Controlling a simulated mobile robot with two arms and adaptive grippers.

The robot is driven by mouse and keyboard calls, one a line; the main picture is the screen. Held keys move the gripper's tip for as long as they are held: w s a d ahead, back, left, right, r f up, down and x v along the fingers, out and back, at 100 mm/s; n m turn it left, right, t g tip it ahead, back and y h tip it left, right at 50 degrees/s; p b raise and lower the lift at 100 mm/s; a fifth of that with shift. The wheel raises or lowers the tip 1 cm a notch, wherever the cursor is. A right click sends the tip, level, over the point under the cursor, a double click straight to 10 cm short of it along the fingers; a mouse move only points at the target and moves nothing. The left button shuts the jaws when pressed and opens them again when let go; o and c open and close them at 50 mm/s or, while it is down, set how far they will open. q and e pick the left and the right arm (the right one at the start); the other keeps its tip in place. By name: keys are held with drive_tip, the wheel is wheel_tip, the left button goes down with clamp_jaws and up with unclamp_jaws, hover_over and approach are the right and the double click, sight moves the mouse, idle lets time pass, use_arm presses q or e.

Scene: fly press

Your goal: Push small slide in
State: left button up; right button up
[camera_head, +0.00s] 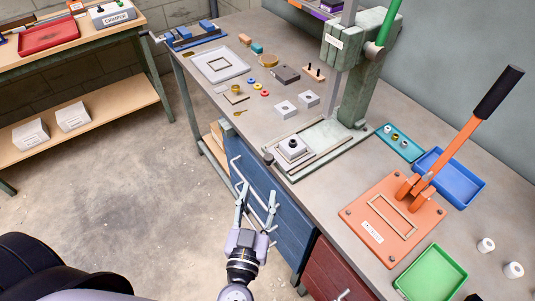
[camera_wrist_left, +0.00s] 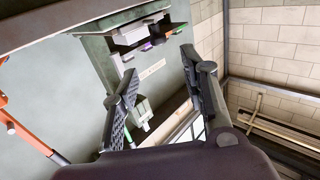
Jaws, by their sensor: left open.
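The fly press (camera_head: 352,75) is a tall green-grey machine standing on the bench. On its base, a pale slide plate (camera_head: 318,140) carries a light block (camera_head: 292,148) with a dark round top. A small dark knob (camera_head: 268,158) sits at the bench's front edge, at the end of this slide. My left gripper (camera_head: 256,200) is open and empty, in front of the blue drawer cabinet and below the knob. Its two open fingers also show in the left wrist view (camera_wrist_left: 162,95), with nothing between them. My right gripper is not in view.
The blue drawer cabinet (camera_head: 284,222) has protruding handles close to my left gripper. An orange lever press (camera_head: 393,222), a blue tray (camera_head: 448,178) and a green tray (camera_head: 430,273) stand to the right. Small parts lie left of the fly press. The floor at left is clear.

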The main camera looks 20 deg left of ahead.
sight(268, 161)
use_arm(q)
drive_tip(key=w, duration=0.4)
drive_tip(key=w+a+p, duration=0.1)
drive_tip(key=w, duration=0.7)
drive_tip(key=shift+w+a+p, duration=0.2)
drive_tip(key=shift+w+p, duration=0.2)
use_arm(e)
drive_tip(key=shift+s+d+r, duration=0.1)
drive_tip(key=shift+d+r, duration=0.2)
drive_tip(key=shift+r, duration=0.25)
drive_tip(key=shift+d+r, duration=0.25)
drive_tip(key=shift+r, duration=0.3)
use_arm(q)
drive_tip(key=shift+c, duration=0.5)
clamp_jaws()
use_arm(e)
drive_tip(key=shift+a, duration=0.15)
